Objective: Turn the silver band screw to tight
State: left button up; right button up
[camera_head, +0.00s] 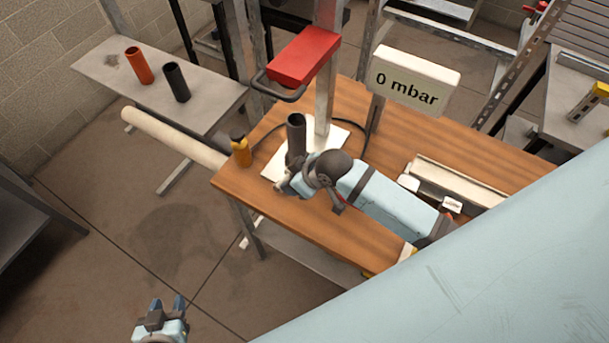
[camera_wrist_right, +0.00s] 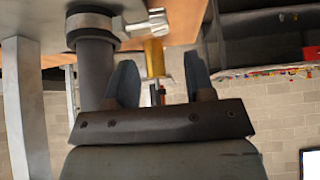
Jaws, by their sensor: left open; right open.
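A dark upright tube (camera_head: 296,138) stands on a white plate on the workbench. In the right wrist view the tube (camera_wrist_right: 96,75) has a black collar with a silver band (camera_wrist_right: 92,20) near its base. A silver screw piece (camera_wrist_right: 148,23) sticks out from the band, beyond my fingertips. My right gripper (camera_wrist_right: 158,62) is open and empty, its two fingers apart, with the tube beside it. In the head view my right wrist mostly hides the band and screw. My left gripper (camera_head: 166,305) is open and empty, low over the floor, away from the bench.
A yellow object with a dark top (camera_head: 241,150) stands at the bench's left corner. A red box (camera_head: 303,57) hangs above the tube. A sign (camera_head: 412,80) reads "0 mbar". Orange (camera_head: 139,66) and black (camera_head: 177,82) tubes stand on a grey side table (camera_head: 105,65).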

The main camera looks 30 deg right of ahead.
jog(key=shift+v, duration=2.65)
